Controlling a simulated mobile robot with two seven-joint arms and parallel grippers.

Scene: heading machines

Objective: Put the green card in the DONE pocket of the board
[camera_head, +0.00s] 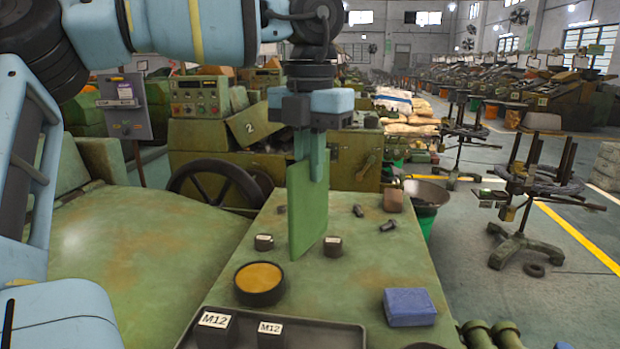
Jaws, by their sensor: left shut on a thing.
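The green card (308,212) hangs upright and edge-on from my left gripper (313,165), which points down and is shut on its upper part. The card is over the green table, with its lower edge close to the tabletop; I cannot tell if it touches. A grey board (124,118) on a post stands at the back left, well to the left of the card. It has a pale labelled pocket strip, but its lettering is too small to read. My right gripper is not in view.
The green table (370,262) holds small dark blocks, bolts, a round dish of amber stuff (259,283), a blue block (409,307) and a dark tray (314,337) with M12 blocks. A handwheel (222,180) and a green machine (205,98) stand behind. The floor at right is partly open.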

